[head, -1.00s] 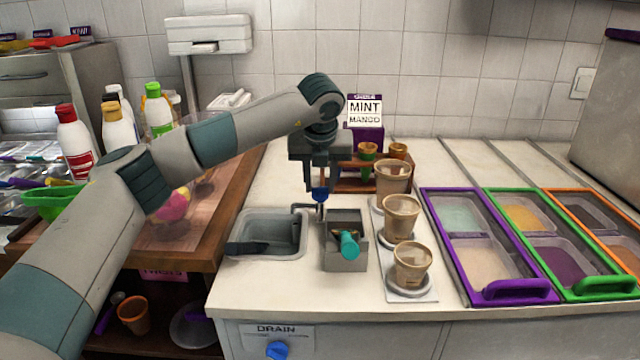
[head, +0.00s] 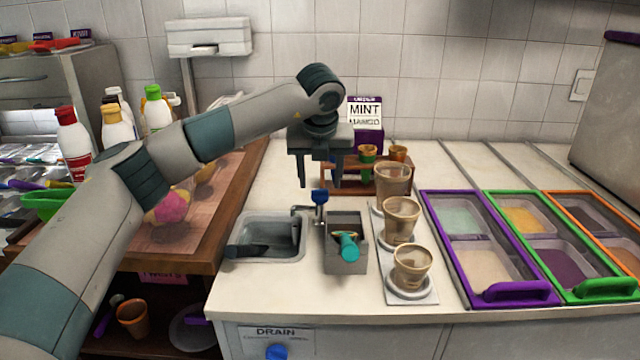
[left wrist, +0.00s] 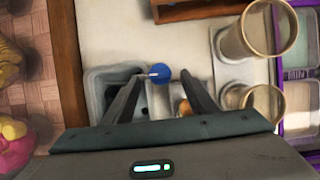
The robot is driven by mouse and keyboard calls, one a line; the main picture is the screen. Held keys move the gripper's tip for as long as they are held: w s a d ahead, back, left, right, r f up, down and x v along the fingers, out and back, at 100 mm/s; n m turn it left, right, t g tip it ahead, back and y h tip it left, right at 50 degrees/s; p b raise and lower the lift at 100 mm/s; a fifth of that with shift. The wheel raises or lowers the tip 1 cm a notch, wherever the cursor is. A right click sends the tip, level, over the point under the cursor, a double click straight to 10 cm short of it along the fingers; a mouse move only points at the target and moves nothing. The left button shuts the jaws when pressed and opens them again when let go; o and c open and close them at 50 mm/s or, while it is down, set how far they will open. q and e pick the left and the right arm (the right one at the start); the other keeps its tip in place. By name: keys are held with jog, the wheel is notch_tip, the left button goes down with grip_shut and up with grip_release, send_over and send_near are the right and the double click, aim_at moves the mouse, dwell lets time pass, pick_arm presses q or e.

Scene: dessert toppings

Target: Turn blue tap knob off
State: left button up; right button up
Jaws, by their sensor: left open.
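The blue tap knob (head: 319,196) sits on top of the small tap (head: 318,212) at the right side of the sink (head: 270,236). In the left wrist view the knob (left wrist: 159,73) shows from above, between and just beyond my two fingertips. My left gripper (head: 320,184) is open and empty, with its fingers pointing down above the knob. A gap shows between the fingertips and the knob. Whether water runs from the tap is too small to tell. My right gripper does not show.
A metal holder (head: 347,262) with a teal-handled tool stands right of the sink. Several cups (head: 401,220) stand in a row beside it. A blue drain knob (head: 278,352) is on the counter front.

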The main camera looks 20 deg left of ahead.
pick_arm(q)
jog(key=b+v, duration=0.1)
jog(key=v, duration=1.4)
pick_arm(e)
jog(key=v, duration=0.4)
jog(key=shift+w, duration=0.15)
pick_arm(q)
jog(key=shift+d, duration=0.1)
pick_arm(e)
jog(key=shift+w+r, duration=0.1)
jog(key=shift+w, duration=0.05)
pick_arm(q)
notch_tip(320, 180, up, 10)
jog(key=p, duration=0.9)
jog(key=shift+p, duration=0.35)
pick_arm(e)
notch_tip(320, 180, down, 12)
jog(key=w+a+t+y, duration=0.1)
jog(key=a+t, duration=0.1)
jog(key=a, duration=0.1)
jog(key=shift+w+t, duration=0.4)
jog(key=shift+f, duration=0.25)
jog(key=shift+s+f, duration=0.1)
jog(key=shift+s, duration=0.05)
